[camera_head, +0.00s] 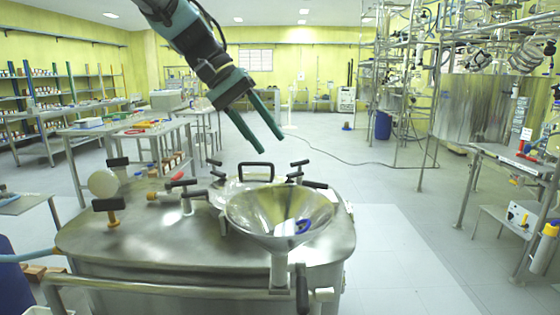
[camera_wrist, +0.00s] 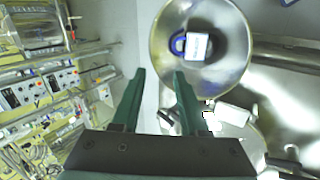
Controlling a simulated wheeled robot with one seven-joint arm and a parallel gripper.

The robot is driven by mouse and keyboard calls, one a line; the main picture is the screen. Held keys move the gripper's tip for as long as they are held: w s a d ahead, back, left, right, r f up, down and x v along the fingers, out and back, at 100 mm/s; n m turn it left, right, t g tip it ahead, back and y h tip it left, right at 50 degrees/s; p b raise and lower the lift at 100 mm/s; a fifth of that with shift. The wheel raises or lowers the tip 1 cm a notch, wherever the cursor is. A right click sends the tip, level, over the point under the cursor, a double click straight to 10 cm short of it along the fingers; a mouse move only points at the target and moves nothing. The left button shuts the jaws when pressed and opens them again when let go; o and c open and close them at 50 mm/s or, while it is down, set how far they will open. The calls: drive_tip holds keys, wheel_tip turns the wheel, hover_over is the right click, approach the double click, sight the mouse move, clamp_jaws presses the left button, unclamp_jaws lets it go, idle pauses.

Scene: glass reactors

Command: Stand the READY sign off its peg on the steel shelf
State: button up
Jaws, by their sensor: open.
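My gripper (camera_head: 268,140) is open and empty, held in the air above and behind the steel funnel. In the wrist view its two green fingers (camera_wrist: 158,77) are spread with nothing between them. I cannot make out a READY sign on a peg for certain. A small white tag with a blue loop (camera_wrist: 197,45) lies inside the funnel, beyond the fingertips; its lettering is unreadable. In the head view only the blue part (camera_head: 303,226) shows clearly. Which surface is the task's steel shelf I cannot tell; a steel bench (camera_head: 533,173) with a lower shelf stands at the right.
A steel table (camera_head: 95,131) with small items is at the left. Glass reactor frames fill the back right. The floor (camera_head: 385,220) between is mostly clear.

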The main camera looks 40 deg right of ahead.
drive_tip(key=shift+v, duration=2.1)
